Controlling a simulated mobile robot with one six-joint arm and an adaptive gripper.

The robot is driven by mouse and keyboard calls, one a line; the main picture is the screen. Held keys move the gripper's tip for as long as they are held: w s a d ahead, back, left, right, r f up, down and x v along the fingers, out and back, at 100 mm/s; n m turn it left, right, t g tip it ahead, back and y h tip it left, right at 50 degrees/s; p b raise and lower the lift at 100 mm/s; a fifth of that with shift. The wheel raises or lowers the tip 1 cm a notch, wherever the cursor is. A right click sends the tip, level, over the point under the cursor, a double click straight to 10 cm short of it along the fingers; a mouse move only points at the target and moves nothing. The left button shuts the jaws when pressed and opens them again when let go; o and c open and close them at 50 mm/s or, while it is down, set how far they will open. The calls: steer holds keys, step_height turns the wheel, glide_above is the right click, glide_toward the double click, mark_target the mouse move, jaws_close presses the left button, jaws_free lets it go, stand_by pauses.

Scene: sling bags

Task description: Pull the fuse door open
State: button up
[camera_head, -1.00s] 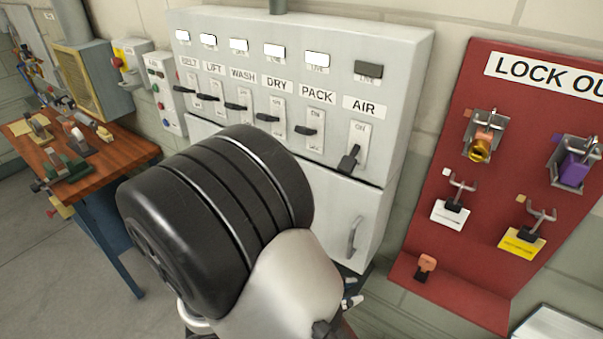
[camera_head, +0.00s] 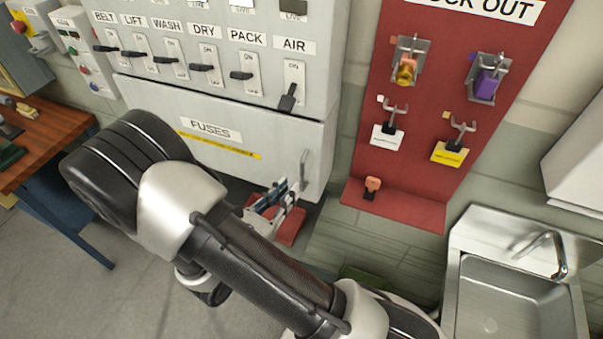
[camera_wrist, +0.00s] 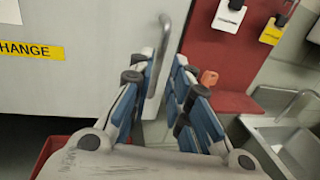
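The fuse door (camera_head: 226,150) is a pale panel labelled FUSES, low on the grey switch cabinet. It looks closed. Its upright metal handle (camera_head: 303,171) is near its right edge. In the wrist view the door (camera_wrist: 70,85) fills the left side, and the handle (camera_wrist: 160,62) shows between the two fingers. My gripper (camera_head: 287,192) is beside the lower part of the handle in the head view. In the wrist view my gripper (camera_wrist: 163,72) is open, with blue pads on both sides of the handle. I cannot tell whether either finger touches it.
A red lockout board (camera_head: 425,125) with padlocks and tags hangs right of the cabinet. A steel sink (camera_head: 515,290) stands at the lower right. A red thing (camera_head: 290,228) lies below my gripper. A wooden workbench (camera_head: 50,150) is at the left. Open floor (camera_head: 150,295) lies in front.

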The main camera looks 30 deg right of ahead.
mark_target(301, 176)
steer(key=x, duration=0.7)
steer(key=shift+d, duration=0.2)
steer(key=shift+c, duration=0.5)
jaws_close()
